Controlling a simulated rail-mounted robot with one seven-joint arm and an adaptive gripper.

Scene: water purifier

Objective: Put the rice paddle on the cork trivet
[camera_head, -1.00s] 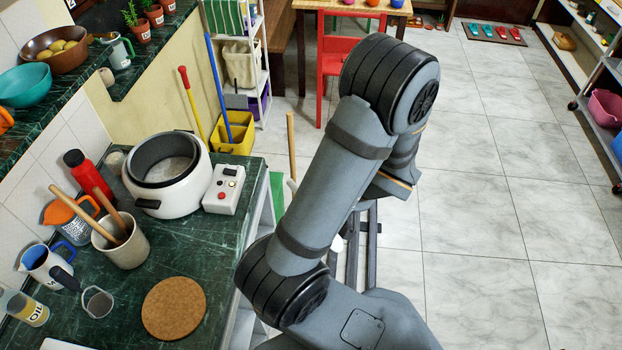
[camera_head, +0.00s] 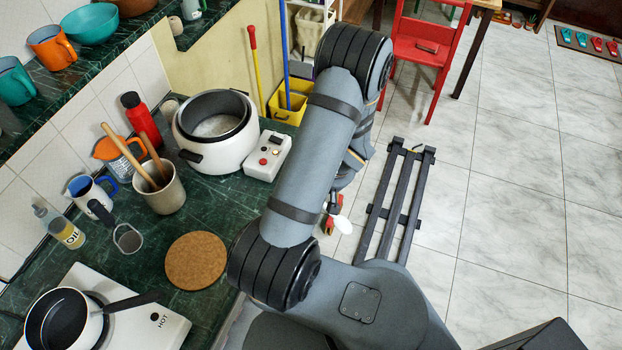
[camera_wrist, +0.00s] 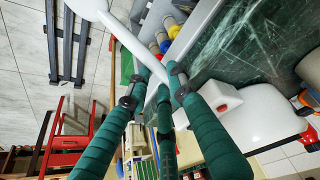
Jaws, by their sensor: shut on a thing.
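The round brown cork trivet (camera_head: 196,261) lies flat and bare on the dark green counter in the head view. The white rice paddle (camera_wrist: 125,40) is in my gripper (camera_wrist: 154,82), whose green fingers are closed on its handle in the wrist view. Its broad end points to the top left there. In the head view the paddle's white end (camera_head: 343,224) shows just right of my arm, beyond the counter edge and over the floor side. My arm hides most of the gripper there. The paddle is apart from the trivet, which is not in the wrist view.
A rice cooker (camera_head: 215,130) and a white control box (camera_head: 268,155) stand behind the trivet. A pan (camera_head: 62,322) sits on a white hot plate (camera_head: 150,325) in front.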

